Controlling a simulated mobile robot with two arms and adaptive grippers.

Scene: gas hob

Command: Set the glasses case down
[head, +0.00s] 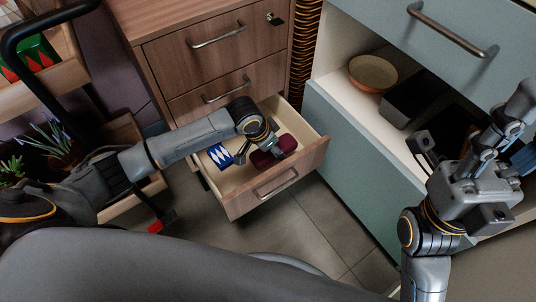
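A dark red glasses case (262,159) is inside the open wooden drawer (240,203), towards its right side. My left gripper (262,152) reaches down into the drawer right at the case, with its fingers spread and one overlapping the case. The gripper hides part of the case, and I cannot tell whether the fingers grip it or whether it rests on the drawer floor. My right gripper (471,152) is open and empty in front of the open cabinet shelf on the right, its fingers wide apart.
A blue and white patterned item (219,156) lies in the drawer, left of the case. The shelf (345,92) holds an orange-brown bowl (373,72) and a dark box (405,97). Closed drawers stand behind the open one. Potted plants (52,140) are on a rack at left.

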